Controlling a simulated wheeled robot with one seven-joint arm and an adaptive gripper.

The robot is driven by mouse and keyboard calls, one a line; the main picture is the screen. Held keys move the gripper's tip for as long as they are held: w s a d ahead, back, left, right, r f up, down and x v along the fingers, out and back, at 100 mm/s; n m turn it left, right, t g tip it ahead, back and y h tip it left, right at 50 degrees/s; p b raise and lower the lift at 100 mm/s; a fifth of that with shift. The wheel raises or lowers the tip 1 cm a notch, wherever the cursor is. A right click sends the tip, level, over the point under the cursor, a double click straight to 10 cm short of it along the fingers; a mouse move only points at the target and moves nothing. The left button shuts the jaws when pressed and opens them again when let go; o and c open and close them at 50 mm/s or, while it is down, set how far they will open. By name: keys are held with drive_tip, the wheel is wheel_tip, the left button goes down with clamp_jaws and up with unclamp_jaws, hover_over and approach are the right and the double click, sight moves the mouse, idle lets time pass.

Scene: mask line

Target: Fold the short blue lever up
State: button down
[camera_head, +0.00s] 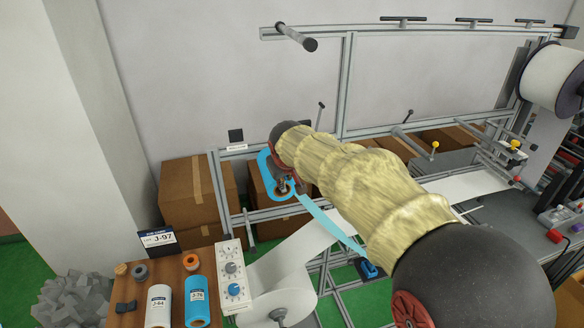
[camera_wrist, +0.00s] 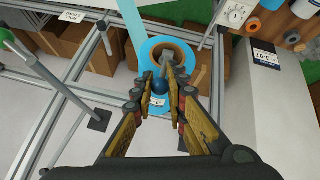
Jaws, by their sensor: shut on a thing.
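The short blue lever shows as a dark blue ball knob (camera_wrist: 160,87) in the wrist view, between the fingers of my gripper (camera_wrist: 161,78). The fingers are shut on the knob, one on each side. The lever's grey metal part reaches up past the fingertips toward the blue roll (camera_wrist: 153,48), which has a brown core. In the head view my gripper (camera_head: 283,182) is in front of the blue roll (camera_head: 264,162), and the lever cannot be made out there. A light blue strip (camera_head: 328,220) runs from the roll down to the right.
Metal frame bars (camera_head: 347,80) surround the roll. A long lever with a green knob (camera_wrist: 6,35) stands at the wrist view's left. Cardboard boxes (camera_head: 195,190) sit behind. A wooden table (camera_head: 180,270) with rolls and a white control box (camera_head: 230,272) stand at lower left.

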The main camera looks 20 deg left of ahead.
drive_tip(key=shift+w+a+r+g+h+p, duration=0.2)
drive_tip(key=shift+w+g+h+p, duration=0.15)
drive_tip(key=shift+p, duration=1)
drive_tip(key=shift+f, duration=0.15)
drive_tip(key=c, duration=1.7)
unclamp_jaws()
drive_tip(key=shift+c, duration=0.2)
drive_tip(key=shift+g, duration=0.25)
drive_tip(key=v, duration=1.2)
drive_tip(key=shift+a, duration=0.15)
